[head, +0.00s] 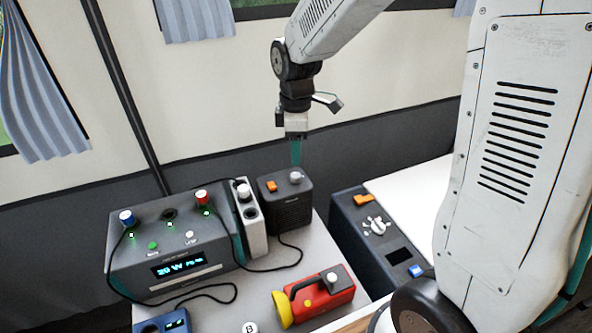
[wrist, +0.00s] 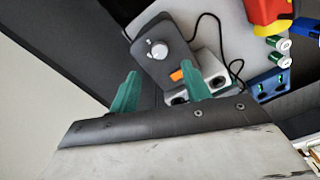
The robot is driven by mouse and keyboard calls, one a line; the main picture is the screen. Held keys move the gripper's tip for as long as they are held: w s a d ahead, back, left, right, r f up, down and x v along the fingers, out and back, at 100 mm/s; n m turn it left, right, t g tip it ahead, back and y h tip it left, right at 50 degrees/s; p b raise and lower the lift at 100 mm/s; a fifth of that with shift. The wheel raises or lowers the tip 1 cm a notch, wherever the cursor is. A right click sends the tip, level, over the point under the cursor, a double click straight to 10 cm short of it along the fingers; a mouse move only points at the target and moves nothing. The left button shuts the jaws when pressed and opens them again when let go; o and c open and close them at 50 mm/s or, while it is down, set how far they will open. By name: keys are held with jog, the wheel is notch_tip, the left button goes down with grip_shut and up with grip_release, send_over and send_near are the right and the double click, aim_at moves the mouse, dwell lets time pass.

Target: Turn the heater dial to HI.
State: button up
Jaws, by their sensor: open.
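The heater (head: 291,213) is a small black box with a grille on its front, standing at the back right of the grey table. On its top are a light grey dial (head: 296,176) and an orange switch (head: 271,186). In the wrist view the heater (wrist: 150,72), its dial (wrist: 159,49) and the orange switch (wrist: 177,75) also show. The dial's markings and setting are too small to read. My gripper (head: 296,160) points down above the heater, apart from it. In the wrist view my gripper (wrist: 159,71) is open and empty, its green fingers apart.
A grey power unit (head: 180,262) with a lit display and a white socket block (head: 250,222) stand left of the heater. A red torch (head: 318,295) lies in front, with black cables nearby. Another dark unit (head: 370,240) with a white knob stands to the right across a gap.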

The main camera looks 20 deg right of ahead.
aim_at(296, 175)
notch_tip(296, 175, down, 8)
jog(key=shift+r, duration=0.1)
dwell(0.4)
jog(key=shift+c, duration=0.3)
jog(key=c, duration=1)
